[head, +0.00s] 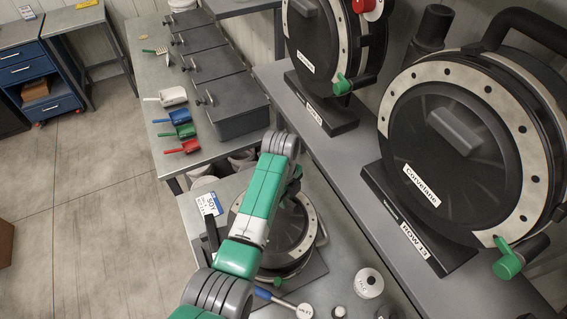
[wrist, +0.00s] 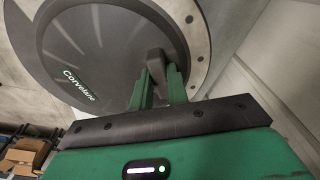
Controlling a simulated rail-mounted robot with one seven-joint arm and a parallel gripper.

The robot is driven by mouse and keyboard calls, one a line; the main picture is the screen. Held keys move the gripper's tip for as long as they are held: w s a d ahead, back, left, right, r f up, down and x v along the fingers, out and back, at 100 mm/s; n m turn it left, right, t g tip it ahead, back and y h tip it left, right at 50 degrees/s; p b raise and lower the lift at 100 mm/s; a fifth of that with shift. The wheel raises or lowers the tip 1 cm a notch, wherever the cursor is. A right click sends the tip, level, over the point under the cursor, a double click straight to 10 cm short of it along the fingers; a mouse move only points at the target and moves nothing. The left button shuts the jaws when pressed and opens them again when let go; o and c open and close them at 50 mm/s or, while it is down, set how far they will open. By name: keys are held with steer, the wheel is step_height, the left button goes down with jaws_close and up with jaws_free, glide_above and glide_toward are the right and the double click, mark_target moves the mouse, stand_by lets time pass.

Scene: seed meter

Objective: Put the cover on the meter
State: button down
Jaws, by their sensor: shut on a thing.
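My gripper (wrist: 160,82) is shut on the dark handle of the cover (wrist: 95,50), a dark round disc with the word Corvelane. In the head view the cover (head: 287,228) is partly hidden behind my green and grey arm, over the meter on the low table. A pale ring with holes (head: 309,232) shows around its right side. The ring (wrist: 196,28) also shows beyond the cover's right edge in the wrist view. I cannot tell whether the cover touches the meter. My gripper's fingers are mostly hidden in the head view.
Two large upright meters, including one labelled ROW 13 (head: 452,165), stand on the right bench. A blue-handled tool (head: 283,302), a white-lidded jar (head: 368,282) and an SOY card (head: 209,204) lie around the low meter. Scoops and grey bins (head: 237,105) occupy the back table.

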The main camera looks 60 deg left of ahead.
mark_target(286, 211)
steer(key=shift+s+d+f+m, duration=0.15)
steer(key=shift+d+f+m, duration=0.5)
steer(key=shift+d, duration=0.2)
steer(key=shift+a+f, duration=0.1)
step_height(286, 211, down, 4)
steer(key=b, duration=0.3)
steer(key=shift+a+f+b, duration=0.1)
steer(key=shift+b, duration=0.3)
steer(key=shift+s+a+f, duration=0.15)
steer(key=shift+a, duration=0.05)
steer(key=shift+f+b, duration=0.4)
steer(key=shift+f, duration=0.65)
stand_by(1.6)
